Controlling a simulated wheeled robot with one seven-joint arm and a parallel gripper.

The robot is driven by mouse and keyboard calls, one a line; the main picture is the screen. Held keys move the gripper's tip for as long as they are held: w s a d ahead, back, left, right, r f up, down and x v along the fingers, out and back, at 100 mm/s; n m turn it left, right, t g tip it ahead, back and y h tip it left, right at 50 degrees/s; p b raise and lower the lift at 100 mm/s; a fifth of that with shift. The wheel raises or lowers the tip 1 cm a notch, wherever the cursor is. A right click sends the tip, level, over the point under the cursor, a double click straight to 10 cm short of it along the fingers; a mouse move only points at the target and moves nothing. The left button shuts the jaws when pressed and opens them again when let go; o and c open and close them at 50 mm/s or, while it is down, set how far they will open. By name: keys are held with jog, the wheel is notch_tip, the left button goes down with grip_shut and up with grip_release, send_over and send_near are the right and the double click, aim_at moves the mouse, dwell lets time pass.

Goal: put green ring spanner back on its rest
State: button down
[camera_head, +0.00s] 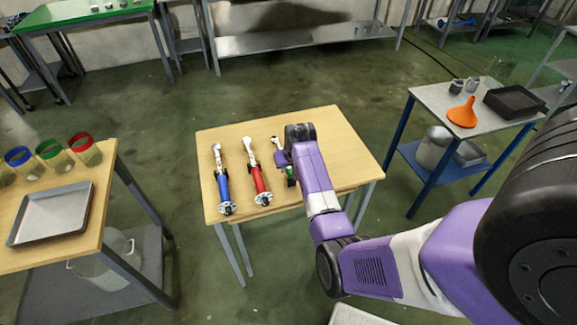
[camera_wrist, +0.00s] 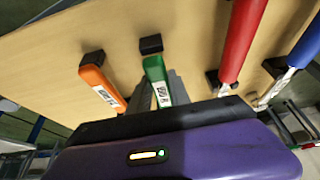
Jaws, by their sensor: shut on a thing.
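The green ring spanner (camera_wrist: 156,75) shows its green handle with a white label in the wrist view, between my gripper's grey fingers (camera_wrist: 165,98). The handle's end lies close to a small black rest block (camera_wrist: 151,43); I cannot tell whether it touches. In the head view my gripper (camera_head: 286,160) is low over the right half of the wooden table (camera_head: 325,125), shut on the green spanner (camera_head: 291,176). My wrist and arm hide most of the spanner there, and its lower rest.
A red spanner (camera_head: 258,172) and a blue spanner (camera_head: 223,180) lie left of it on black blocks. An orange-handled tool (camera_wrist: 98,85) lies close on the other side. A trolley with an orange funnel (camera_head: 462,112) stands right; a table with a tray (camera_head: 52,213) stands left.

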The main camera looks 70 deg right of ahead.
jog(key=shift+f, duration=0.25)
jog(key=shift+f+b, duration=0.3)
jog(key=shift+f, duration=0.35)
jog(key=c, duration=1.1)
grip_release()
jog(key=v, duration=0.7)
jog(key=shift+s+a+r, duration=0.1)
jog(key=shift+r, duration=0.3)
